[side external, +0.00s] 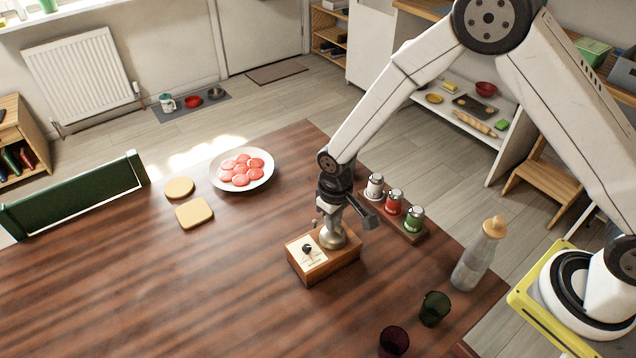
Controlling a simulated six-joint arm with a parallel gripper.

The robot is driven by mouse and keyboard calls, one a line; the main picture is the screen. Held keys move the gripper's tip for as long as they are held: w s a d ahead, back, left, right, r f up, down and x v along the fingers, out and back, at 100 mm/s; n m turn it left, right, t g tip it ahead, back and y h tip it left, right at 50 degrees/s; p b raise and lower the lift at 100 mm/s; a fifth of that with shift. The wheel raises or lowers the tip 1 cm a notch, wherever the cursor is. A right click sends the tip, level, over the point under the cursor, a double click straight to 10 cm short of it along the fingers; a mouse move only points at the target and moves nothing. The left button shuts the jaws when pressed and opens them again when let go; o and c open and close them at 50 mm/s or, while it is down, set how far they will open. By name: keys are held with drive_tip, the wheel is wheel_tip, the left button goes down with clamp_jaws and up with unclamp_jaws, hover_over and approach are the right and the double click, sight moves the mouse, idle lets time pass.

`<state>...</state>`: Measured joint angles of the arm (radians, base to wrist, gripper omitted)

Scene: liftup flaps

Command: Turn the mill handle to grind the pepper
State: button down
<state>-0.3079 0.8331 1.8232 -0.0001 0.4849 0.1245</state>
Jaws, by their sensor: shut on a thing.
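The mill (312,270) is a small wooden box with a pale label and a dark knob on one face and a metal dome on top. It stands upright on the dark wooden table (150,290). My gripper (328,212) points down just above the dome and is shut on the mill handle. The handle is mostly hidden behind my gripper, so its direction is hard to tell.
Close behind the mill, a wooden rack holds white, red and green-banded shakers (394,203). A corked bottle (479,255), a green glass (434,309) and a dark purple glass (393,342) stand at the right. A plate of red slices (241,188) and two boards (194,213) lie left. The front left table is clear.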

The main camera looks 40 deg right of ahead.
drive_tip(key=m, duration=0.4)
drive_tip(key=shift+m, duration=0.4)
drive_tip(key=m, duration=1)
drive_tip(key=shift+m, duration=0.4)
drive_tip(key=m, duration=0.4)
drive_tip(key=shift+m, duration=0.3)
drive_tip(key=c, duration=0.6)
unclamp_jaws()
drive_tip(key=shift+c, duration=0.2)
drive_tip(key=shift+r, duration=0.1)
